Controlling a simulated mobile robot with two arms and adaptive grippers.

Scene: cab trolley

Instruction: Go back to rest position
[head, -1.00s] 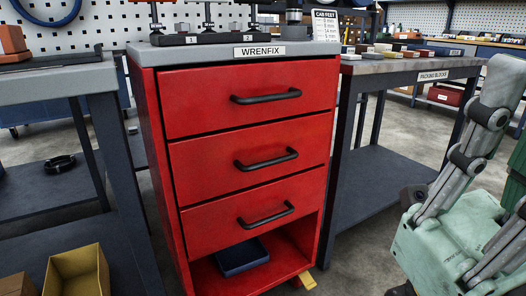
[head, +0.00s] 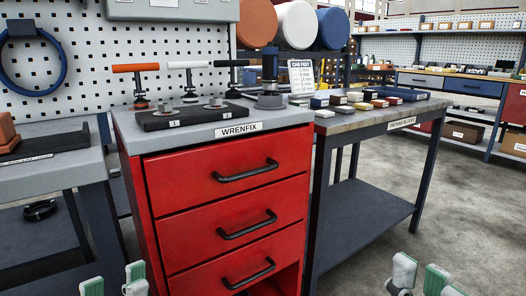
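My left gripper (head: 114,283) shows at the bottom edge, left of centre. Its pale green and grey fingertips stand apart with nothing between them. My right gripper (head: 421,279) shows at the bottom edge, right of centre. Its tips also stand apart and look empty. Both are low in front of the red WRENFIX drawer trolley (head: 133,205), and the rest of both grippers is below the picture. The trolley's visible drawers look shut.
A packing-blocks table (head: 440,103) stands right, a grey bench (head: 75,175) left. Open floor (head: 460,205) lies at the right.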

